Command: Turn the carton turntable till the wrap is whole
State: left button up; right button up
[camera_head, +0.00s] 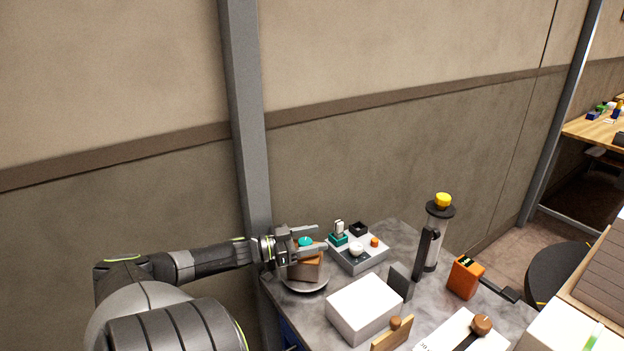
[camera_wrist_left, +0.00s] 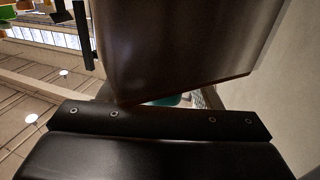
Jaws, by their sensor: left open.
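The brown carton (camera_head: 307,269) sits on the round grey turntable (camera_head: 304,287) at the left end of the grey-topped table. A teal piece (camera_head: 305,241) shows at the carton's top. My left gripper (camera_head: 322,238) is open at the top of the carton, its fingers pointing right, one on each side of the teal piece. I cannot tell whether they touch it. In the left wrist view a large dark brown face (camera_wrist_left: 180,45), likely the carton, fills the upper middle, with a sliver of teal below it. The wrap cannot be made out. My right gripper is out of view.
A grey device box (camera_head: 358,258) with knobs stands just right of the turntable. A white block (camera_head: 363,307), an upright cylinder with a yellow cap (camera_head: 442,201) and an orange box (camera_head: 465,277) stand further right. A grey post (camera_head: 245,120) rises close behind my left arm.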

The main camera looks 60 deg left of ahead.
pick_arm(q)
notch_tip(320, 180, up, 10)
jog(key=shift+f+p, duration=0.2)
jog(key=shift+p, duration=0.85)
jog(key=shift+f, duration=0.1)
